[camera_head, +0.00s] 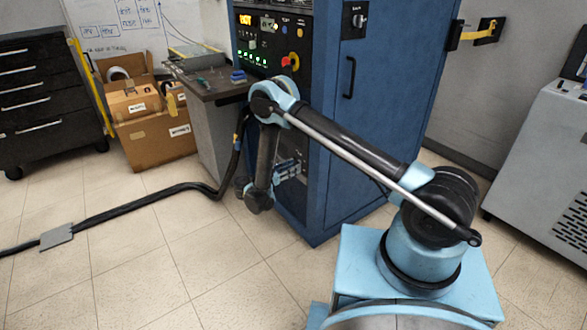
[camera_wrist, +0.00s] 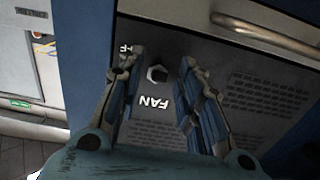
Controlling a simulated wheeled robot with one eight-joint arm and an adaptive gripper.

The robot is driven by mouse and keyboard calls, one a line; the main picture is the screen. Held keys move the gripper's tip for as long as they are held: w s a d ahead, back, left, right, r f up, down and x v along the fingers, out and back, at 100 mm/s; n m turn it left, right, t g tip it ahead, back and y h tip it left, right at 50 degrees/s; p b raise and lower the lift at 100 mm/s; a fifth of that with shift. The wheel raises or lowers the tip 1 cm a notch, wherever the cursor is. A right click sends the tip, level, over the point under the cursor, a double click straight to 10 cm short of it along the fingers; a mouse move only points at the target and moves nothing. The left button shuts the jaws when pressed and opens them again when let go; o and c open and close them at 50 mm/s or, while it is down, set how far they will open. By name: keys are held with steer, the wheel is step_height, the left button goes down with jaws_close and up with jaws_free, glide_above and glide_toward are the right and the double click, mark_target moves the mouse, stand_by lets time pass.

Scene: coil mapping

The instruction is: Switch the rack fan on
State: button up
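The blue rack (camera_head: 345,120) stands in the middle of the head view. In the wrist view its dark lower panel (camera_wrist: 200,95) bears the word FAN, seen upside down, beside a small light-coloured fan switch (camera_wrist: 157,74). Part of another label shows near the left finger. My gripper (camera_wrist: 163,56) is open and empty, with one finger on each side of the switch in the picture. I cannot tell whether either finger touches it, or which way the switch is set. In the head view my gripper (camera_head: 287,171) is low at the rack's front, partly hidden by my arm.
A metal handle (camera_wrist: 265,32) crosses near the panel in the wrist view. A small bench (camera_head: 215,85) stands left of the rack. A black cable (camera_head: 150,194) runs over the floor to the left. The floor in front is otherwise mostly clear.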

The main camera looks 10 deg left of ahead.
mark_target(297, 163)
steer(key=shift+c, duration=0.5)
jaws_close()
steer(key=shift+r, duration=0.15)
steer(key=shift+r+g+y, duration=0.25)
steer(key=shift+g+y, duration=0.25)
steer(key=shift+w+d+r+g+y, duration=0.1)
steer(key=shift+r+g+y, duration=0.35)
steer(key=shift+g+y, duration=0.4)
steer(key=shift+r+g+y, duration=0.45)
steer(key=shift+g+y, duration=0.25)
steer(key=shift+g, duration=0.25)
steer(key=shift+w+d+r+g+y, duration=0.1)
steer(key=shift+r+g+y, duration=0.35)
steer(key=shift+g+y, duration=0.4)
